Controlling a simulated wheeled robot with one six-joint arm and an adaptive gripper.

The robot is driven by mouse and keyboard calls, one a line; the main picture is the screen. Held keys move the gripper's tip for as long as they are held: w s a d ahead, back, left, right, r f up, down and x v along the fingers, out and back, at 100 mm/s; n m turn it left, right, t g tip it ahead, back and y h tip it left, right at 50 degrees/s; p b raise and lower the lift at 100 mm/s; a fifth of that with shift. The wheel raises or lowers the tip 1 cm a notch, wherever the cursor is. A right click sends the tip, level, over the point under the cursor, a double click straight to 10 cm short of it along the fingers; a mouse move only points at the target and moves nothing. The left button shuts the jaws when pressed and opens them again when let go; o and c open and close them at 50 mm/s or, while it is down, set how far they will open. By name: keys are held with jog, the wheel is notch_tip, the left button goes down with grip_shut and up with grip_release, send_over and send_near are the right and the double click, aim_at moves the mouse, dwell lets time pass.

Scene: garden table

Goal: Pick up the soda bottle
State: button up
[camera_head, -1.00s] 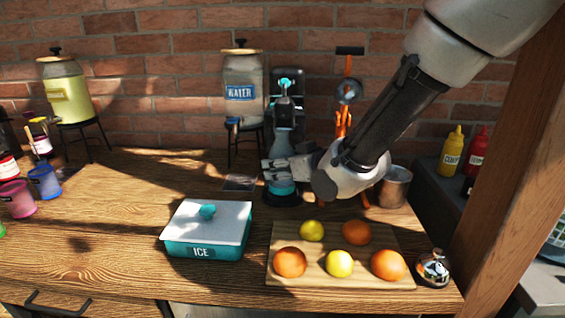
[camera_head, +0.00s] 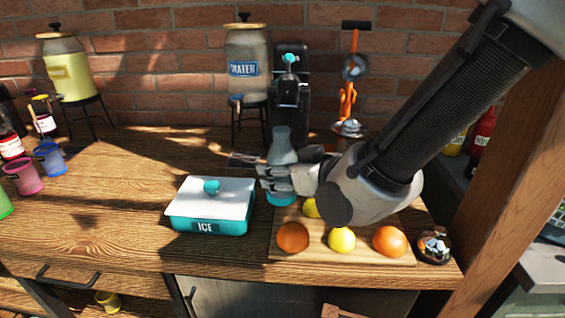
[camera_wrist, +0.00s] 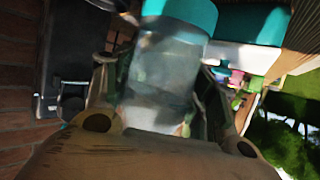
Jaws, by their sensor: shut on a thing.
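The soda bottle (camera_head: 282,147) is a clear grey bottle with a teal lower part, between the ice box and my arm in the head view. My gripper (camera_head: 277,178) is shut around its middle, coming from the right. The bottle looks upright. Whether its base touches the table is hard to tell. In the wrist view the bottle (camera_wrist: 165,75) fills the middle, between the two fingers of my gripper (camera_wrist: 165,105), with its teal end at the top of the picture.
A teal ice box (camera_head: 208,225) with a white lid stands just left of the bottle. A cutting board (camera_head: 365,255) with oranges and lemons lies below my arm. Behind are a black machine (camera_head: 291,105) and a water dispenser (camera_head: 245,88). A metal bell (camera_head: 434,247) stands right.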

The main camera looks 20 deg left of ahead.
jog(key=shift+s+d, duration=0.2)
jog(key=shift+s, duration=0.7)
jog(key=shift+s, duration=0.15)
